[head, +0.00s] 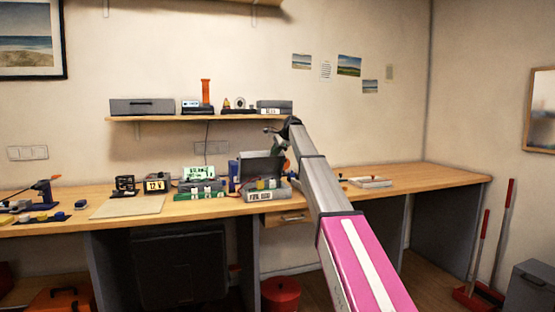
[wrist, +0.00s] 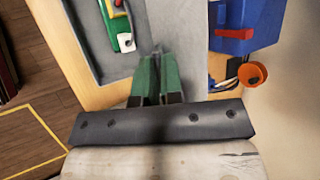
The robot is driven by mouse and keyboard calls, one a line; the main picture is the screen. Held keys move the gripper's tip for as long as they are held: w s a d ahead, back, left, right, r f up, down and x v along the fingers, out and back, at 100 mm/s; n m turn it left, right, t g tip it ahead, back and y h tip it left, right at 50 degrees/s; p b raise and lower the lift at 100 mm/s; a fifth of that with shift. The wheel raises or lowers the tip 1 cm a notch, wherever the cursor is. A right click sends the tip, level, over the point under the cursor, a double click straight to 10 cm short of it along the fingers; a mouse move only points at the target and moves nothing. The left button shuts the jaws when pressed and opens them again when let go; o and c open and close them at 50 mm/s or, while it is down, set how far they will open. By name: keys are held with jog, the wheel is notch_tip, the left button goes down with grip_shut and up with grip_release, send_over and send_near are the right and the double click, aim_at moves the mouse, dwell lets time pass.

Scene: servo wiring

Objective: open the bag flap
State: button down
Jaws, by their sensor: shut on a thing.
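No bag is plain to see; the nearest thing to a flap is the raised lid (head: 262,163) of a grey case (head: 266,194) on the workbench. The lid stands up at the back of the case, which has a white label on its front. My gripper (head: 284,143) is at the lid's right side in the head view, its fingertips partly hidden by my arm. In the wrist view, the green fingers of my gripper (wrist: 158,66) are close together against a grey panel, seemingly the lid. The exact grip is hard to make out.
A blue bin (wrist: 245,22) and an orange spool (wrist: 252,74) are close to my gripper at right in the wrist view. A shelf (head: 195,118) hangs above the bench. Several small devices stand left of the case. The bench (head: 430,178) is clear at right.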

jog(key=shift+w+a+r, duration=0.15)
jog(key=shift+w+r, duration=0.05)
jog(key=shift+w, duration=0.2)
jog(key=shift+w+a+r, duration=0.1)
jog(key=shift+w+r, duration=0.05)
jog(key=shift+w, duration=0.25)
jog(key=w+a+r, duration=0.1)
jog(key=w+a, duration=0.1)
jog(key=w, duration=0.6)
jog(key=shift+a+r, duration=0.15)
jog(key=shift+r, duration=0.15)
jog(key=c, duration=1.3)
grip_release()
jog(key=shift+o, duration=0.2)
jog(key=shift+r, duration=0.1)
jog(key=d+r, duration=0.4)
jog(key=r, duration=0.7)
jog(key=shift+w+d, duration=0.25)
jog(key=shift+d, duration=0.1)
